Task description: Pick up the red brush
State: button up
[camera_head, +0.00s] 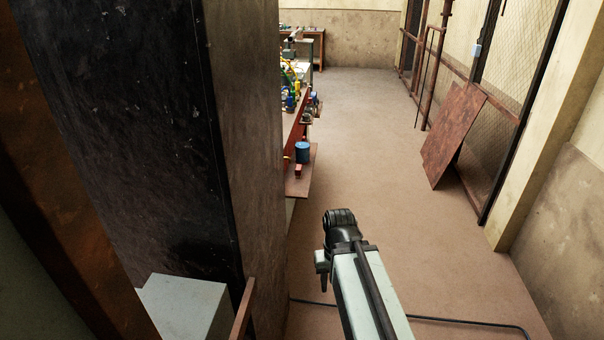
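My arm reaches forward from the bottom of the view and ends in a dark rounded part, where my gripper (340,218) is; its fingers cannot be made out. It is over open floor, apart from the shelf and bench. No brush can be clearly recognised. A small red thing (298,171) lies on the brown shelf (304,184) near a blue can (302,152), too small to tell what it is. My arm's end is nearer to me and to the right of it.
A large dark pillar (110,120) fills the left and hides part of the bench. Small coloured items (290,92) crowd the bench beyond. A rusty sheet (453,135) leans at the right wall. A dark cable (460,321) crosses the floor. The middle floor is clear.

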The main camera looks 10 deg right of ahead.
aim_at(298, 170)
jog(key=z, duration=1.15)
jog(key=i, duration=5.05)
jog(key=u, duration=2.9)
